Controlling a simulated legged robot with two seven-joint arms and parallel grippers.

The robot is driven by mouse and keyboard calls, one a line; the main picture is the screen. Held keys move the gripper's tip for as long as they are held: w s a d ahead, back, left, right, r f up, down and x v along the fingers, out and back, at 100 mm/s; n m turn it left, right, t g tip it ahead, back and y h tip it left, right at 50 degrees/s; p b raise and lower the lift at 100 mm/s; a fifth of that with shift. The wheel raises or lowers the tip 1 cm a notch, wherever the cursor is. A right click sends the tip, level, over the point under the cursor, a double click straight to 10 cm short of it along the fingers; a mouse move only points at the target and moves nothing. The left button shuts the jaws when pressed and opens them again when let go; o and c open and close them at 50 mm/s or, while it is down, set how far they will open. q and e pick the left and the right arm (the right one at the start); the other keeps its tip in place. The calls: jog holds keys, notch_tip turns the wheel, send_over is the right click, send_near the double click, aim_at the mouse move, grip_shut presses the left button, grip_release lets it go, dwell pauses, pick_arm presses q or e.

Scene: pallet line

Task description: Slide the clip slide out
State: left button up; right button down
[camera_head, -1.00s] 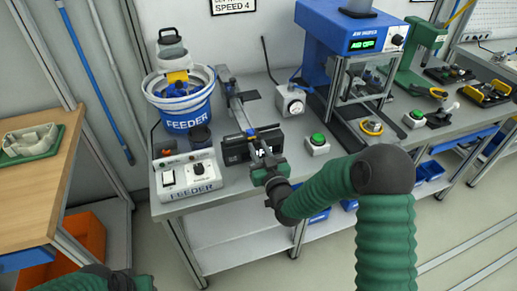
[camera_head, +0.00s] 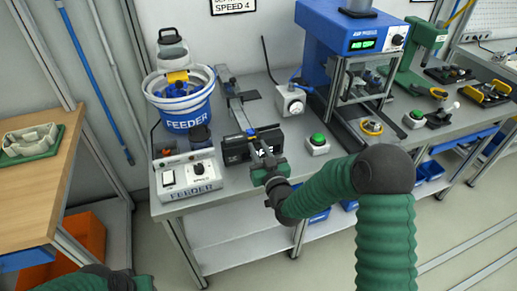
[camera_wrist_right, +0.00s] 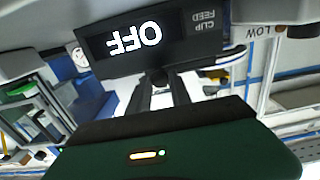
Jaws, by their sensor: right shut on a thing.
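The clip feed unit is a black box (camera_head: 236,149) on the grey bench, right of the feeder control box. In the right wrist view its display (camera_wrist_right: 133,40) reads OFF, upside down, beside the words CLIP FEED. A small dark round knob (camera_wrist_right: 158,76) shows below the display. My right gripper (camera_head: 262,153) is at the front of the unit, its dark fingers (camera_wrist_right: 160,95) shut around the knob or the part just behind it. The exact contact is partly hidden. Only part of my left arm shows at the bottom left; its gripper is out of view.
The feeder control box (camera_head: 187,175) stands left of the clip feed, with a blue feeder bucket (camera_head: 187,118) behind it. A green button box (camera_head: 317,145) and a grey dial box (camera_head: 291,101) stand to the right. The blue press (camera_head: 350,32) is farther right. The floor in front is open.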

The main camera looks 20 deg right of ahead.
jog(key=shift+d, duration=0.1)
dwell(0.3)
jog(key=d+b, duration=0.1)
jog(key=d, duration=0.6)
jog(key=shift+w+d, duration=0.1)
jog(key=shift+d, duration=0.3)
jog(key=c, duration=1.5)
grip_release()
jog(key=shift+o, duration=1.5)
jog(key=shift+d, duration=0.15)
